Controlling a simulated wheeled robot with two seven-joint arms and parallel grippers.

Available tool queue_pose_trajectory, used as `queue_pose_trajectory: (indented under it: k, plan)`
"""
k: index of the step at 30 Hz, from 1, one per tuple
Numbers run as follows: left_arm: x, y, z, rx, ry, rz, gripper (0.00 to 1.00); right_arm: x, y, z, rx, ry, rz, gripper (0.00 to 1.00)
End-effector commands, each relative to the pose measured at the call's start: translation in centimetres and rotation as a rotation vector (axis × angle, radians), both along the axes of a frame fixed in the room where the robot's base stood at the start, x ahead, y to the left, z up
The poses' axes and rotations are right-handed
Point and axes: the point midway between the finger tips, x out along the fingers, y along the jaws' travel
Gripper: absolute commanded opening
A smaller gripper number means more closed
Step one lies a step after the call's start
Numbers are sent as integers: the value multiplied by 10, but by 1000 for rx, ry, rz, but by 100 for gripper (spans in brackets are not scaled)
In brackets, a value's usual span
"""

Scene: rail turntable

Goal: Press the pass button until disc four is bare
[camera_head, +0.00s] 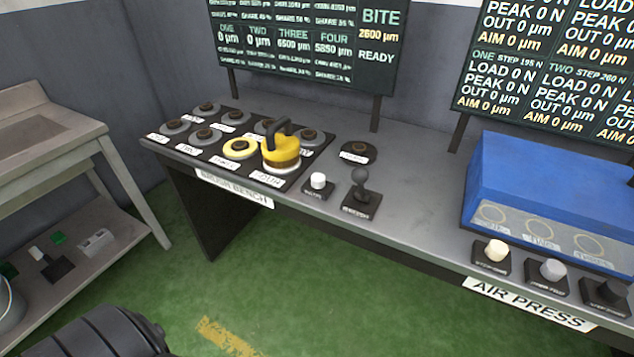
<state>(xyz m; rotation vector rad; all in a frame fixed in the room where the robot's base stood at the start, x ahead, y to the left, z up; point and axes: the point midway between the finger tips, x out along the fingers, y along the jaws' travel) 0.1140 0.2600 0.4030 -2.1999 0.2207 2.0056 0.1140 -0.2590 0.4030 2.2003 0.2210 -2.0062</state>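The likely pass button (318,181) is a white knob on a small black base at the front of the grey bench; its label is too small to read. Left of it, a black panel holds two rows of discs. The yellow block with a black handle (281,150) sits over the front-row spot at the right, apparently disc four, and hides most of it. Disc three (240,148) is yellow with a brown centre. Neither gripper is in view.
The screen (305,40) reads ONE 0, TWO 0, THREE 6500, FOUR 5850 µm, BITE 2600 µm, READY. A black ball-topped lever (361,190) stands right of the white knob. A blue press (550,185) with three knobs is at right. A side table (55,140) is at left.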

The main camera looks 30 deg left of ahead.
Motion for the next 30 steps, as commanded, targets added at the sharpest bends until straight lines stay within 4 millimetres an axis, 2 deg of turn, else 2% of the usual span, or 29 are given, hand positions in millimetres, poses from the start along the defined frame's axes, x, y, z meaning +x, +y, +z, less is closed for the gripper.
queue_pose_trajectory:
  k: [1,3,5,30]
  plan:
    - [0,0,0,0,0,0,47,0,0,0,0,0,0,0]
    - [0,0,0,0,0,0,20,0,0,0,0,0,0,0]
    - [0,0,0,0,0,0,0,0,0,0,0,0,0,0]
    - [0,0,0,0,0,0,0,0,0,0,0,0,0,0]
